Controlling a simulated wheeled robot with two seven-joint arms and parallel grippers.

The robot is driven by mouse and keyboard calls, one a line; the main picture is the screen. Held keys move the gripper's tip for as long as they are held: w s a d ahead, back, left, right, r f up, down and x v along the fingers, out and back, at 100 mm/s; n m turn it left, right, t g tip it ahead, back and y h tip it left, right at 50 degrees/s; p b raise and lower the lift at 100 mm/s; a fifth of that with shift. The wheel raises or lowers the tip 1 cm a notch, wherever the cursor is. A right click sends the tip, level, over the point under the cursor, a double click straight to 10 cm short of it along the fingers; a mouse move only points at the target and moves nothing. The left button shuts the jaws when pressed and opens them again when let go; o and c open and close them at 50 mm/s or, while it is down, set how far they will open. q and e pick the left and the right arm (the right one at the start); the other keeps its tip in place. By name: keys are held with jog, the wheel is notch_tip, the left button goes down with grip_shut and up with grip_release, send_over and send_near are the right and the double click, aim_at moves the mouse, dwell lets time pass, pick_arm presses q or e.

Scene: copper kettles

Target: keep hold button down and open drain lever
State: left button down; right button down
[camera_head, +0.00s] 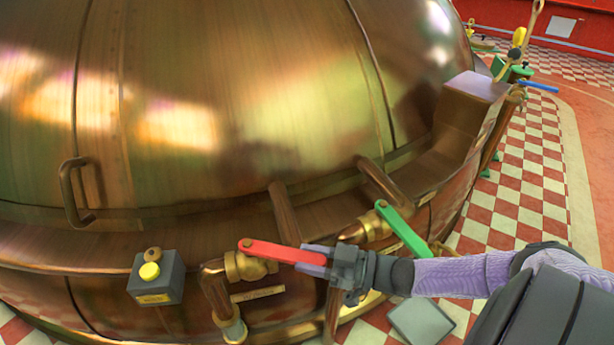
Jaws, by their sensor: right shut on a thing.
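A grey box with a yellow round button (149,271) is on the kettle's lower side at the left, with nothing touching the button. A red lever (275,252) sits on a brass valve (247,267) right of the box and points right. My right gripper (318,262) is shut on the red lever's free end. A green lever (402,230) sits on another brass valve behind my gripper, slanting down to the right. The labels are too small to read, so I cannot tell which lever is the drain one. My left gripper is not in view.
The large copper kettle (230,90) fills the left and middle, with a curved handle (68,195) at the left. Copper pipes run by the valves. A grey slab (420,318) lies below my right arm. Checkered floor (530,170) is open at the right.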

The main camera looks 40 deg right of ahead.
jog(key=shift+f, duration=0.1)
jog(key=shift+c, duration=1.6)
grip_release()
jog(key=p+v, duration=0.2)
jog(key=v, duration=0.8)
